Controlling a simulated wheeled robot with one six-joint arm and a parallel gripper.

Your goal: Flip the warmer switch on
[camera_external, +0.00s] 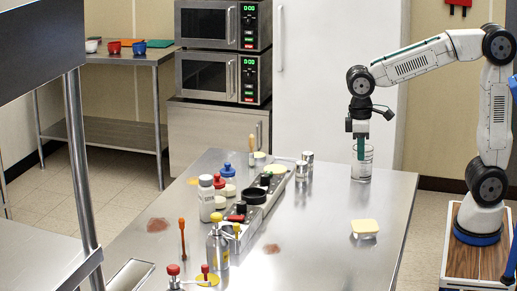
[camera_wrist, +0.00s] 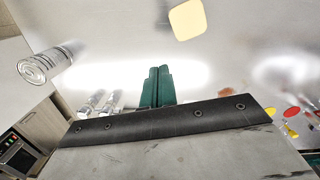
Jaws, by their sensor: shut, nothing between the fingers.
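A long grey unit (camera_external: 232,229) lies along the middle of the steel table, with a black round ring (camera_external: 252,195) and small red, black and green parts on it. One of these may be the warmer switch; they are too small to tell which, or how it is set. My gripper (camera_external: 361,156) is at the far right of the table, well away from the unit. Its green fingers (camera_wrist: 158,86) are together and empty.
A pale yellow block (camera_external: 364,228) lies on the right of the table; it also shows in the wrist view (camera_wrist: 188,18). The table's front right is mostly clear.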

